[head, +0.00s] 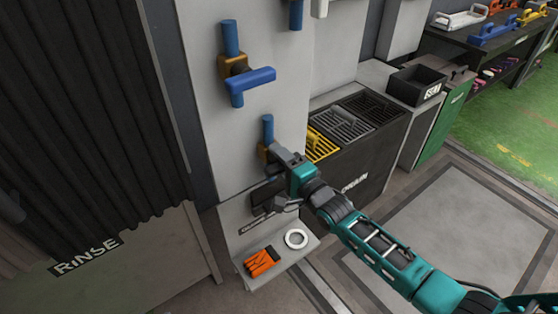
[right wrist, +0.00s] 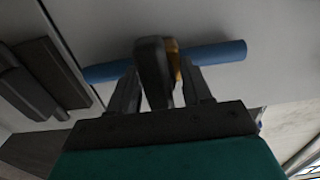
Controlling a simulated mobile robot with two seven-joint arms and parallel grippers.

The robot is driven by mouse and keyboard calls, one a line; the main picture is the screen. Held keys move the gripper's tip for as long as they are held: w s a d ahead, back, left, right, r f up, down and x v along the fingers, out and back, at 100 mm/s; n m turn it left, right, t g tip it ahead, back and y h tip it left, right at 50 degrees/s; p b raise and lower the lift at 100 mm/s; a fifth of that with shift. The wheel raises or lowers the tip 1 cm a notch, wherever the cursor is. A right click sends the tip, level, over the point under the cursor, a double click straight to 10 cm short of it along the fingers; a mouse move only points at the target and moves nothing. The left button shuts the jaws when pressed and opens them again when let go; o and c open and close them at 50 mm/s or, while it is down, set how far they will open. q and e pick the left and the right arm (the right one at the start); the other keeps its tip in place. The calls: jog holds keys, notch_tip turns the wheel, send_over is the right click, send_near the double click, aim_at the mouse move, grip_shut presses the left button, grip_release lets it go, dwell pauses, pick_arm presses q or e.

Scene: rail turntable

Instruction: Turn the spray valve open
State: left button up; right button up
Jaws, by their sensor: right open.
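A valve with a brass body (head: 263,155) sits on a short blue pipe (head: 267,128) low on the pale wall panel. In the right wrist view its dark grey handle (right wrist: 154,70) stands between my fingers, with the brass body (right wrist: 178,72) behind it and the blue pipe (right wrist: 215,54) running across. My right gripper (head: 279,156) is open, one finger each side of the handle; contact cannot be told. Higher up is another brass valve (head: 232,66) with a blue handle (head: 252,79) set across its pipe. I cannot read which is the spray valve. My left gripper is not in view.
A small ledge below holds orange gloves (head: 262,261) and a white ring (head: 296,239). A dark drain unit with grates (head: 372,108) stands right of the panel. A dark curtain (head: 85,120) hangs at the left. The floor at the right is clear.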

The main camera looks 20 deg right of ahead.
jog(key=shift+c, duration=0.6)
jog(key=c, duration=0.7)
